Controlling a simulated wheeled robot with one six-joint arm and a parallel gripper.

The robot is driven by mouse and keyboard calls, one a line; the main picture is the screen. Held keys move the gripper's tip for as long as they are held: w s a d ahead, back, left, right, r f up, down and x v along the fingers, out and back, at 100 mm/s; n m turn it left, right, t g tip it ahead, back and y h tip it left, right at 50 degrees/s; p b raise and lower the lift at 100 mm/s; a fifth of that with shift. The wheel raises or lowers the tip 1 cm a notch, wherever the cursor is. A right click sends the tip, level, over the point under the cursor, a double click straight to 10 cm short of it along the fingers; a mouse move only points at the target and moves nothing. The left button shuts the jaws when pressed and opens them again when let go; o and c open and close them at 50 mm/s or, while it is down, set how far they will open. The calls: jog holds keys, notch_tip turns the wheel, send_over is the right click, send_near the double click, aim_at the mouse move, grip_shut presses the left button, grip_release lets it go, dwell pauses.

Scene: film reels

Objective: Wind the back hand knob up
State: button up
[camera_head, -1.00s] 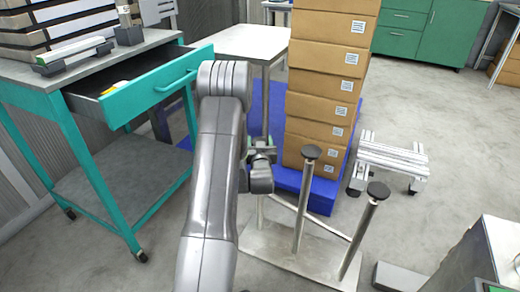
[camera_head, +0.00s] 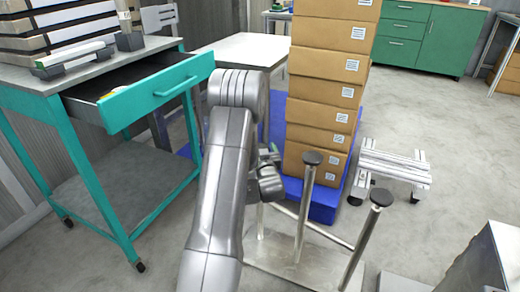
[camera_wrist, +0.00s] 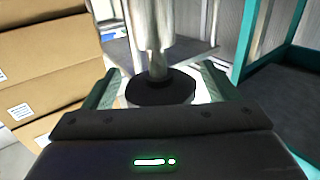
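A metal stand (camera_head: 300,268) holds three upright posts. The top of the left post (camera_head: 261,222) is hidden behind my gripper (camera_head: 266,180) in the head view. In the wrist view a black round knob (camera_wrist: 160,92) on a shiny post (camera_wrist: 152,35) lies between the fingers of my gripper (camera_wrist: 160,80). The fingers are apart, one on each side, with a narrow gap visible at the left finger. Which knob is the back hand one is not marked.
A teal workbench (camera_head: 152,45) with an open drawer (camera_head: 160,92) stands at the left. A tall stack of cardboard boxes (camera_head: 325,92) rises on a blue base (camera_head: 322,210) just behind the stand. A low pale rack (camera_head: 395,165) is right of it.

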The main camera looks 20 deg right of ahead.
jog(key=shift+r, duration=0.1)
jog(key=shift+s, duration=0.2)
jog(key=p+v, duration=0.2)
jog(key=v, duration=1.1)
jog(key=shift+s, duration=0.2)
jog(key=shift+a, duration=0.1)
jog(key=b+x, duration=0.2)
jog(key=x, duration=1.2)
jog(key=shift+r, duration=0.1)
jog(key=shift+s, duration=0.1)
